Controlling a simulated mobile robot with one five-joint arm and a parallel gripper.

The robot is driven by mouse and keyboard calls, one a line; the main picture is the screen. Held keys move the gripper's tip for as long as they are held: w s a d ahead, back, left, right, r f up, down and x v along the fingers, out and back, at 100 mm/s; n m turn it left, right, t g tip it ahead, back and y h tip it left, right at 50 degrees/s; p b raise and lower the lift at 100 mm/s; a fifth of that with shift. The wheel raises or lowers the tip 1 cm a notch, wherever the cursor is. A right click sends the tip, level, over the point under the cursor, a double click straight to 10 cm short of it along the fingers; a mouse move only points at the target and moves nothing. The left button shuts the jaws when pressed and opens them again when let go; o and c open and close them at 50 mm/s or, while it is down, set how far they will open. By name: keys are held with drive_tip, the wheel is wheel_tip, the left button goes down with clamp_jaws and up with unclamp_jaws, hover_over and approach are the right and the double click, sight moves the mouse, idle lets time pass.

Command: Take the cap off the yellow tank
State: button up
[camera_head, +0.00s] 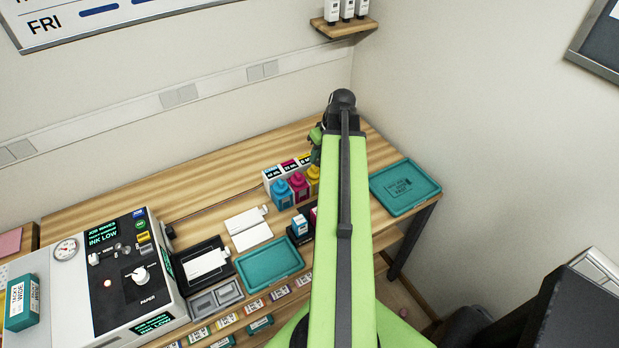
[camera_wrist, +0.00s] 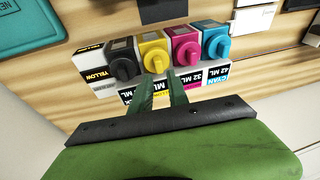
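The yellow tank (camera_wrist: 153,42) stands in a row between the black tank and the magenta tank in the wrist view. Its round yellow cap (camera_wrist: 157,63) is on it. In the head view the yellow tank (camera_head: 313,174) shows only in part, its right side hidden by my arm. My gripper (camera_wrist: 182,76) shows two green fingers with a gap between the tips and nothing in it. In the head view my gripper (camera_head: 317,134) is mostly hidden by the arm.
The magenta tank (camera_wrist: 184,35), cyan tank (camera_wrist: 214,39) and black tank (camera_wrist: 119,45) stand close beside it. White labelled boxes (camera_wrist: 94,72) line the row. A teal tray (camera_head: 404,187) lies at the right, another teal tray (camera_head: 270,264) in front. A printer (camera_head: 112,268) stands left.

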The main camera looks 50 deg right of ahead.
sight(313, 166)
drive_tip(key=b+x, duration=0.4)
drive_tip(key=x, duration=0.1)
drive_tip(key=shift+s, duration=0.1)
drive_tip(key=shift+r, duration=0.1)
clamp_jaws()
drive_tip(key=shift+a+r, duration=0.1)
drive_tip(key=shift+r, duration=0.05)
